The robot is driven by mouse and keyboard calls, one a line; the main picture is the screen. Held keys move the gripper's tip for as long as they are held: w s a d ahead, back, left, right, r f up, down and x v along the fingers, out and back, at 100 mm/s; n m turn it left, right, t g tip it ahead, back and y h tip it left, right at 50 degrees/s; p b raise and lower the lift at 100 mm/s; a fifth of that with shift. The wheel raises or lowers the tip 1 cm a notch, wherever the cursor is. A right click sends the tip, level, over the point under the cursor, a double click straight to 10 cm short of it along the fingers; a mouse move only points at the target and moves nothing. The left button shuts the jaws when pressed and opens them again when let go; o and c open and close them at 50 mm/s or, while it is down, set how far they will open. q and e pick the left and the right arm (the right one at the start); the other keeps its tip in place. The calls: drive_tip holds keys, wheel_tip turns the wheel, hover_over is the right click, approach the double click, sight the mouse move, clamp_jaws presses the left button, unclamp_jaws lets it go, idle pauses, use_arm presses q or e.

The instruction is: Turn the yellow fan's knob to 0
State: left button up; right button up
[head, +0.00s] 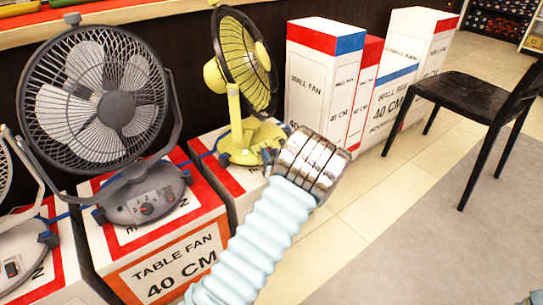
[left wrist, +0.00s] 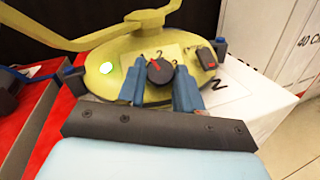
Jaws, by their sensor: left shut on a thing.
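The yellow fan (head: 241,55) stands on a box in the head view, its base (head: 250,140) partly behind my left arm. In the left wrist view its yellow base (left wrist: 105,85) shows a dark round knob (left wrist: 159,71) with a reddish mark, on a pale dial plate with small numbers. The mark's exact setting is too small to read surely. My right gripper is out of view.
A grey fan (head: 97,95) stands on a table fan box (head: 170,262) to the left. Tall wall fan boxes (head: 315,90) stand behind on the right. A black chair (head: 465,100) stands further right. The floor (head: 375,225) right of my arm is clear.

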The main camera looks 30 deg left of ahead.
use_arm(q)
drive_tip(key=shift+n+g+y, duration=0.3)
drive_tip(key=shift+n+y, duration=0.1)
drive_tip(key=n+g+y, duration=0.1)
drive_tip(key=n, duration=0.1)
drive_tip(key=n+g, duration=0.2)
drive_tip(key=n+g+y, duration=0.1)
drive_tip(key=n, duration=0.1)
drive_tip(key=shift+w+d+f+y, duration=0.15)
drive_tip(key=shift+w+d+y, duration=0.05)
drive_tip(key=shift+w+y, duration=0.15)
drive_tip(key=shift+w+n+g+y+b, duration=0.15)
drive_tip(key=shift+n+g+y+b, duration=0.05)
drive_tip(key=shift+n+g, duration=1.15)
drive_tip(key=shift+w+n+g+y+b, duration=0.1)
drive_tip(key=shift+n+g+y+b, duration=0.05)
drive_tip(key=shift+n+g, duration=1.2)
drive_tip(key=shift+n, duration=0.4)
drive_tip(key=o, duration=1)
drive_tip(key=shift+o, duration=0.2)
drive_tip(key=s+d+p, duration=0.1)
drive_tip(key=d+p, duration=0.1)
drive_tip(key=d, duration=1.2)
drive_tip(key=shift+s+a, duration=0.1)
